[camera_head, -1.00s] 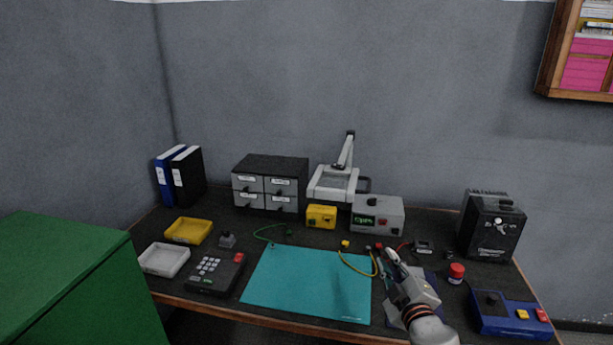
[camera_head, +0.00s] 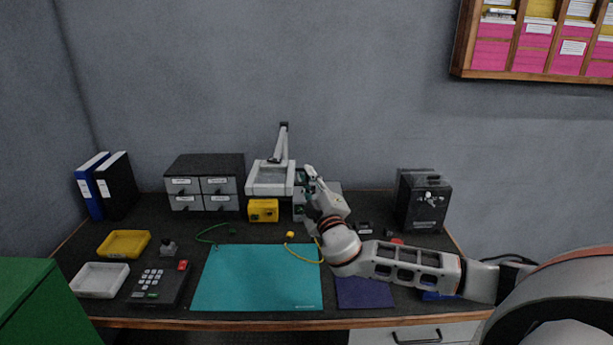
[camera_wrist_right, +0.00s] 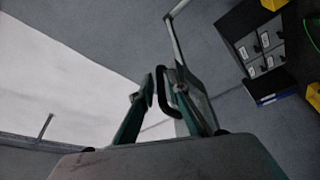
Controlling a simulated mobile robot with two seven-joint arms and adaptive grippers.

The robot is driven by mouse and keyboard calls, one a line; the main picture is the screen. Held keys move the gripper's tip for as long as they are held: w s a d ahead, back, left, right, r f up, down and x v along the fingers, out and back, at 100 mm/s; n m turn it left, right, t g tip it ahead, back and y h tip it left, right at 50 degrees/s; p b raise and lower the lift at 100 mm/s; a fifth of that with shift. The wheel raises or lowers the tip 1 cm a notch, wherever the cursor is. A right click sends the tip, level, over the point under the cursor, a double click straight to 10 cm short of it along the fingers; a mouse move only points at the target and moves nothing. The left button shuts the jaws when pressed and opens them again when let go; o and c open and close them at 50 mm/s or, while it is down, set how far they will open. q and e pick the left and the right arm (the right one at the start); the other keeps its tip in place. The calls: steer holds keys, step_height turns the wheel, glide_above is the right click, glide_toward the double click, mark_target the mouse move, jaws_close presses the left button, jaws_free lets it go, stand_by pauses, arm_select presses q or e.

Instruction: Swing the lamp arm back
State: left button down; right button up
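The lamp has a pale square head (camera_head: 271,178) on a thin jointed arm (camera_head: 281,145) at the back of the bench. In the right wrist view the lamp head (camera_wrist_right: 202,103) and its arm (camera_wrist_right: 177,42) are close. A black loop handle (camera_wrist_right: 166,92) on the head's side shows between the fingertips of my right gripper (camera_wrist_right: 163,84). The right gripper (camera_head: 309,178) is open just right of the lamp head in the head view; its fingers are apart around the handle. I cannot tell whether either finger touches it. My left gripper is not in view.
A drawer cabinet (camera_head: 204,184) stands left of the lamp. A yellow box (camera_head: 263,210) sits below it, and a grey instrument (camera_head: 298,208) is partly hidden behind my right gripper. A black unit (camera_head: 424,200) stands right. The teal mat (camera_head: 260,278) is clear.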

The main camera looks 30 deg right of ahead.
steer(key=shift+w, duration=0.2)
jaws_close()
steer(key=shift+a, duration=0.1)
